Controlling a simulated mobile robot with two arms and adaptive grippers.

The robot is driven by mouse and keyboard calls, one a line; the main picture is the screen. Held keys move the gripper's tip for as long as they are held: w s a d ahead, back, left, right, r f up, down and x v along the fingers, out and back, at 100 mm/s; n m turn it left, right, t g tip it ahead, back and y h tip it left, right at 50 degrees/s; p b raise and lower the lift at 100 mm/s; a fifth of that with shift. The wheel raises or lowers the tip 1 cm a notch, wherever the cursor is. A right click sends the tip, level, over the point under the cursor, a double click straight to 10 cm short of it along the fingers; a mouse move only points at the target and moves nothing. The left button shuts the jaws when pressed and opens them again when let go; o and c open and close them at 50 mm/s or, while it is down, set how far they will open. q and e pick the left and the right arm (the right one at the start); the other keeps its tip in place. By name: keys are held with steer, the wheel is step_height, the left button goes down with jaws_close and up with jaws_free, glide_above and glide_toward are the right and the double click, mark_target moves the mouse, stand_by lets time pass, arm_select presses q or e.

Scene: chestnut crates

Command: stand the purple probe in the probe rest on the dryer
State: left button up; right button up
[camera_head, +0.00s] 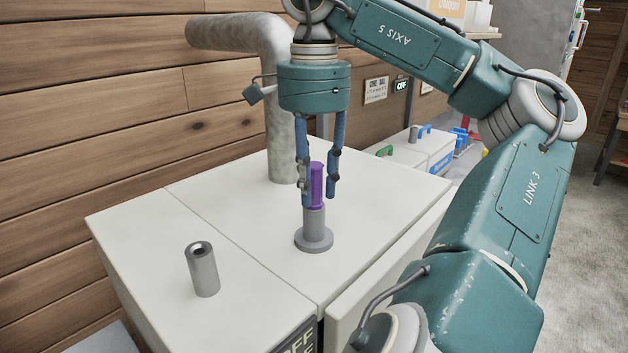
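The purple probe (317,182) stands upright in the top of a grey post with a round flanged base (314,238) on the white dryer top (240,215). Any part of it inside the post is hidden. A separate grey hollow tube (202,272) stands empty near the front left of the top; I cannot tell which of the two is the probe rest. My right gripper (319,194) points down with its blue fingers on either side of the probe. I cannot tell whether they press on it. My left gripper is not in view.
A thick grey pipe (276,95) rises from the back of the dryer beside the plank wall (90,110). My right arm covers the right side. The left and front of the top are mostly clear.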

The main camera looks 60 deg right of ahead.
steer(key=shift+o, duration=1.1)
step_height(320, 180, up, 12)
steer(key=shift+r, duration=0.1)
